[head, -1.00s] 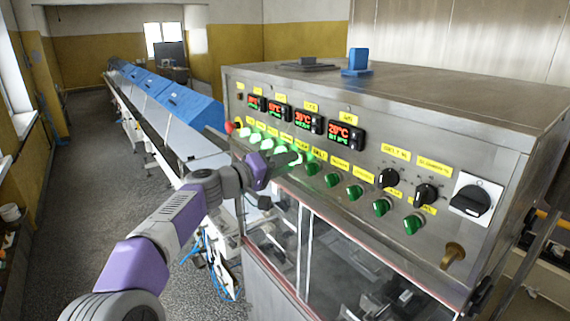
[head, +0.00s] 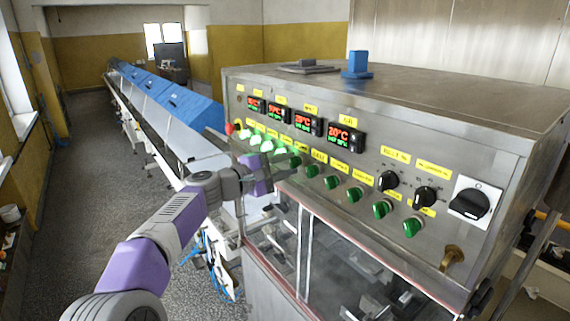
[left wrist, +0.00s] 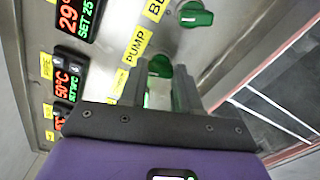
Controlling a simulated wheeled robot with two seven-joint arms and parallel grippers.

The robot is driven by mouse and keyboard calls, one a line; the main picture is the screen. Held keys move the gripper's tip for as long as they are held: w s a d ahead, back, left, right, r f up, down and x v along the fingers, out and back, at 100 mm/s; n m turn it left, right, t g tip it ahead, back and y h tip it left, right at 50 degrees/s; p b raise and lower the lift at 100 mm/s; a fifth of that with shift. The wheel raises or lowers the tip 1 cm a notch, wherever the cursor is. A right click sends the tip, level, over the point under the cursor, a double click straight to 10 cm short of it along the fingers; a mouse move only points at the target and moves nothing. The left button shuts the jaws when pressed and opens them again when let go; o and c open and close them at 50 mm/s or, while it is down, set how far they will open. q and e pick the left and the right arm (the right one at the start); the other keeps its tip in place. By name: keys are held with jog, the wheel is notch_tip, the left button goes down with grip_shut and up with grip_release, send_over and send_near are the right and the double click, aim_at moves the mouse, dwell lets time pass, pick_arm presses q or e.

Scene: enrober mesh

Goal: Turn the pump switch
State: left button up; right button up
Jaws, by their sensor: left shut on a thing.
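The pump switch (left wrist: 160,66) is a green rotary knob beside the yellow PUMP label (left wrist: 134,44) on the steel panel. In the left wrist view it sits between the two fingers of my left gripper (left wrist: 158,82), partly hidden by them. My left gripper is shut on it; in the head view the gripper (head: 284,168) is at the row of green knobs, in front of the panel's left half. The knob looks dark green, without a glow. My right gripper is not in view.
Another green knob (left wrist: 195,15) is close beside the fingers. Several lit knobs (head: 267,145) are to the left, dark green ones (head: 355,194) to the right. Red displays (head: 345,137) are above; a glass-fronted compartment (head: 350,270) is below. A conveyor with blue covers (head: 190,105) runs behind.

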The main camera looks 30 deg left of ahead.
pick_arm(q)
jog(key=shift+n, duration=1.1)
jog(key=shift+p, duration=0.3)
jog(key=o, duration=1.1)
jog(key=shift+c, duration=0.2)
jog(key=shift+s, duration=0.1)
jog(key=b+v, duration=0.2)
jog(key=v, duration=0.5)
jog(key=shift+s, duration=0.2)
jog(key=shift+a, duration=0.1)
